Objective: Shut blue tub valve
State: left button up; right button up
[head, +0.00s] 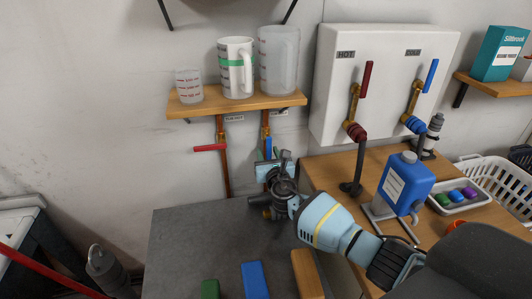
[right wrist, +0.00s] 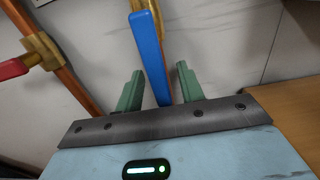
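The blue tub valve handle (head: 268,148) is on the right copper pipe below the wooden shelf. In the right wrist view the blue handle (right wrist: 149,55) hangs from its brass fitting, roughly in line with the pipe. My right gripper (head: 274,158) is at the handle and partly hides its lower part in the head view. In the right wrist view my right gripper (right wrist: 159,86) is open, its two green fingers on either side of the handle's lower end. Gaps show on both sides; contact cannot be seen. My left gripper is not in view.
A red handle (head: 209,148) sticks out sideways from the left pipe. The shelf (head: 236,103) above carries measuring jugs. A white panel (head: 385,70) with red and blue levers is at right. A blue jug (head: 404,182) stands on the wooden table. A grey surface (head: 190,240) lies below.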

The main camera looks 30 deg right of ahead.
jog(key=shift+w+d, duration=0.2)
jog(key=shift+w, duration=0.5)
grip_shut()
